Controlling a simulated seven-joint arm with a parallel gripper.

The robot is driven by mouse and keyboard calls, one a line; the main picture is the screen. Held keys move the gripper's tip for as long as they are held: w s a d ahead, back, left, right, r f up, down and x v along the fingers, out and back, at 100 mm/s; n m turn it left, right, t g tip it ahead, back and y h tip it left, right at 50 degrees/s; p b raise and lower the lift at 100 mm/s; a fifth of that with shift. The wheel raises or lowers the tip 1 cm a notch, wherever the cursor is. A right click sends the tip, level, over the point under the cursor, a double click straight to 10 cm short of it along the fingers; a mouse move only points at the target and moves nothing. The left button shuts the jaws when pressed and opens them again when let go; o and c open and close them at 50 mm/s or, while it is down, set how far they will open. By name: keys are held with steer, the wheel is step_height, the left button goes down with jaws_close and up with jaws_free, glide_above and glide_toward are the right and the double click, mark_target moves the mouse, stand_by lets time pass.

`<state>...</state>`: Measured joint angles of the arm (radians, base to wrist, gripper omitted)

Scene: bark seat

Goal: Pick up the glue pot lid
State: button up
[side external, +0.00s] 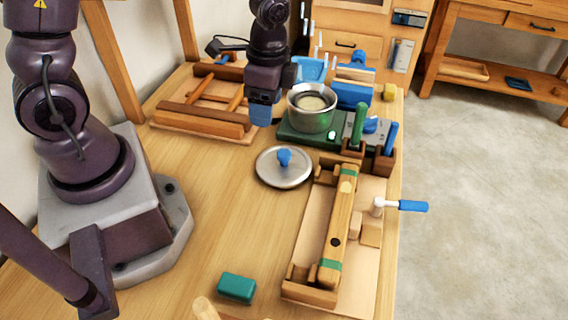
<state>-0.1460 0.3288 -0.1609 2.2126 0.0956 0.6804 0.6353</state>
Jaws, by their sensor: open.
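The glue pot lid (270,172) is a round silver disc with a blue knob (284,156) in its middle. It lies flat on the wooden table in front of the pot. The metal glue pot (311,121) stands uncovered on a green base, with pale glue inside. My gripper (261,118) points down with blue fingers, left of the pot and behind the lid in the picture. It is open and apart from the lid. The gap between the fingers is hard to see from this side.
Right of the lid is a wooden fixture with a long bar (338,225) and a blue-handled clamp (410,206). Blue and green handled tools (358,127) stand right of the pot. A green block (236,288) lies in front. The table left of the lid is clear.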

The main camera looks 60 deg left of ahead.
steer(key=w+f+m, duration=0.1)
steer(key=w+m, duration=0.1)
steer(key=m, duration=0.2)
glide_above(283, 152)
steer(key=shift+t, duration=0.4)
steer(key=f, duration=0.7)
steer(key=shift+s+d+f, duration=0.1)
steer(key=shift+s+f, duration=0.05)
steer(key=shift+s, duration=0.15)
steer(key=shift+w+f, duration=0.15)
steer(key=shift+f, duration=1.3)
steer(key=shift+w+f, duration=0.15)
steer(key=shift+f, duration=1.3)
steer(key=shift+c, duration=0.2)
steer(key=c, duration=1)
